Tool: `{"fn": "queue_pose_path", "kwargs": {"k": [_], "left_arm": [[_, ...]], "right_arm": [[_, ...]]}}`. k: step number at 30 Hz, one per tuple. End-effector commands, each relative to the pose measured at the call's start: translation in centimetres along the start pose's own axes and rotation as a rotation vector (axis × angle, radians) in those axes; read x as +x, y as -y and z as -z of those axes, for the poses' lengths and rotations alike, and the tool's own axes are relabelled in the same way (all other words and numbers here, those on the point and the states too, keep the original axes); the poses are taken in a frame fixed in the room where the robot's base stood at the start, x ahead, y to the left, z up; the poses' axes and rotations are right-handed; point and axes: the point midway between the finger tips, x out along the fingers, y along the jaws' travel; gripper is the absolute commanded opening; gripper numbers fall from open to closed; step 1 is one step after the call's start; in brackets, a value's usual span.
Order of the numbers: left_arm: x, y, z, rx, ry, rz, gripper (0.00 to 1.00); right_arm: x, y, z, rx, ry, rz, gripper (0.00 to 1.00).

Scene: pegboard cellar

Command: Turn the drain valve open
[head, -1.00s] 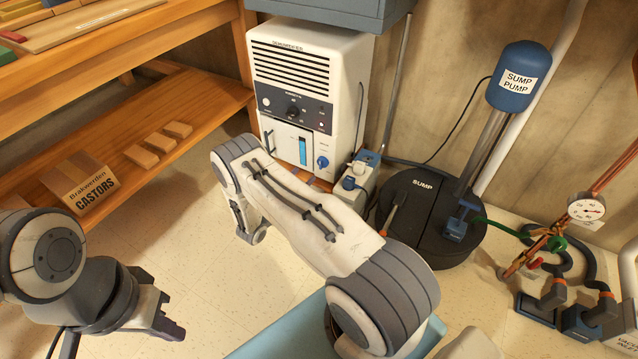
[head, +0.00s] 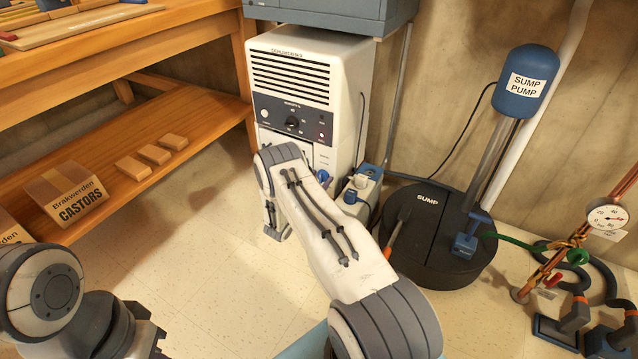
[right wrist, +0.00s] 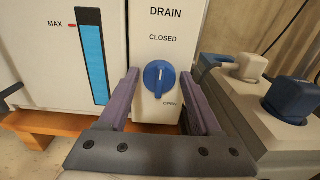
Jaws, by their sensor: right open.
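The drain valve is a round blue knob (right wrist: 159,78) with a raised grip and a white mark, on the white dehumidifier (head: 310,75). Its grip stands about upright, between the CLOSED label above and the OPEN label at lower right. In the head view only part of the knob (head: 323,176) shows beside my right arm. My right gripper (right wrist: 160,84) is open, one finger on each side of the knob, with gaps showing. In the head view my right arm largely hides that gripper. My left gripper (head: 155,342) is low at the left, away from the dehumidifier; its jaw opening is unclear.
A grey power block with plugs (right wrist: 265,100) stands close right of the valve. The black sump (head: 435,235) and its pump (head: 527,85) are farther right. A wooden shelf (head: 120,140) holds a castors box (head: 75,193). The floor at left is clear.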

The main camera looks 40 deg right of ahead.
Motion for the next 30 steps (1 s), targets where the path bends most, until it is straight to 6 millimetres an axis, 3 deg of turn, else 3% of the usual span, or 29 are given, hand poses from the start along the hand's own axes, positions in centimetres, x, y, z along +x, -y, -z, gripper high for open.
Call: {"fn": "queue_pose_path", "kwargs": {"k": [6, 7, 9, 12, 23, 30], "left_arm": [[0.0, 0.0, 0.0, 0.0, 0.0, 0.0, 0.0], [0.0, 0.0, 0.0, 0.0, 0.0, 0.0, 0.0], [0.0, 0.0, 0.0, 0.0, 0.0, 0.0, 0.0], [0.0, 0.0, 0.0, 0.0, 0.0, 0.0, 0.0], [-0.5, 0.0, 0.0, 0.0, 0.0, 0.0, 0.0], [-1.3, -0.1, 0.1, 0.0, 0.0, 0.0, 0.0]], "right_arm": [[0.0, 0.0, 0.0, 0.0, 0.0, 0.0, 0.66], [0.0, 0.0, 0.0, 0.0, 0.0, 0.0, 0.58], [0.0, 0.0, 0.0, 0.0, -0.001, 0.0, 0.31], [0.0, 0.0, 0.0, 0.0, -0.001, 0.0, 0.0], [0.0, 0.1, 0.0, 0.062, -0.002, 0.001, 0.0], [0.0, 0.2, -0.1, 0.225, -0.002, 0.001, 0.0]]}}
